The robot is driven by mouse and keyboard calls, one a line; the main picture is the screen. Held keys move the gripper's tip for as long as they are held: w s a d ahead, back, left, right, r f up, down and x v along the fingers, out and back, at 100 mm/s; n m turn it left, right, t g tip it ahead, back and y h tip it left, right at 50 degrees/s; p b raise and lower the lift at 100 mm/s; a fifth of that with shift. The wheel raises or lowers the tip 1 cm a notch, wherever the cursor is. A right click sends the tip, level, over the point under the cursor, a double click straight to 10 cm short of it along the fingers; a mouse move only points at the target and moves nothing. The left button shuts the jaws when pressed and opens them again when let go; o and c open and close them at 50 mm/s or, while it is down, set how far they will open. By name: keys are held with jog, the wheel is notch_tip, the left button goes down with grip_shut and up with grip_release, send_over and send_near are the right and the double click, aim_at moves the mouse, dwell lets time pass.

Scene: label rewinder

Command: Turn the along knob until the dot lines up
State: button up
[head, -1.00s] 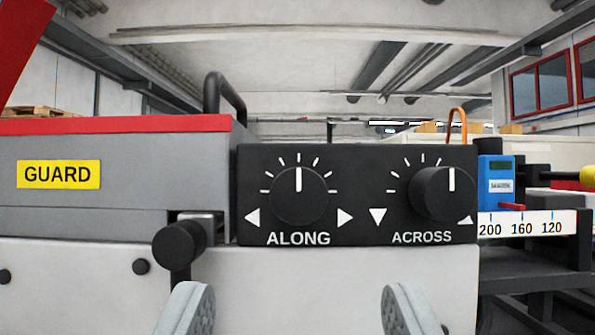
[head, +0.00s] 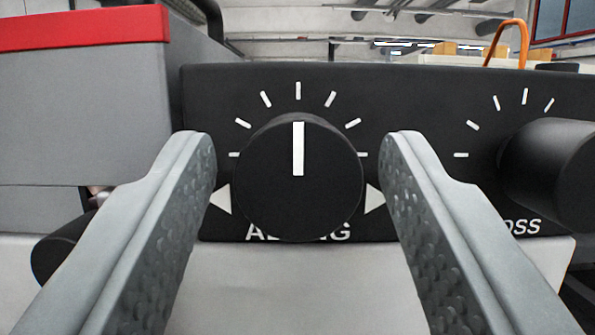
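The along knob (head: 298,195) is a round black knob with a white pointer line standing straight up. White tick marks ring its upper half, and white arrow marks flank it at left and right. Its ALONG label is partly hidden behind the knob's lower edge. I see no separate dot on the panel around it. My gripper (head: 301,145) is open, with one grey finger to the left of the knob and one to the right. A gap shows between the knob and each fingertip.
The across knob (head: 555,172) sticks out from the black panel (head: 400,95) to the right of my right finger. The grey guard box (head: 85,110) with a red top edge stands at left. A black round handle (head: 62,250) is below it, partly behind my left finger.

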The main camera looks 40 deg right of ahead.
jog(key=c, duration=0.8)
jog(key=shift+m, duration=0.4)
jog(key=shift+a+m+g+h, duration=0.1)
jog(key=shift+m+g+h, duration=0.65)
jog(key=shift+m, duration=1.15)
jog(key=shift+a+m+g+h, duration=0.1)
jog(key=shift+m+g+h, duration=0.65)
jog(key=shift+m, duration=1.15)
jog(key=shift+g, duration=0.3)
jog(key=o, duration=0.9)
jog(key=shift+o, duration=0.2)
jog(key=v, duration=1.7)
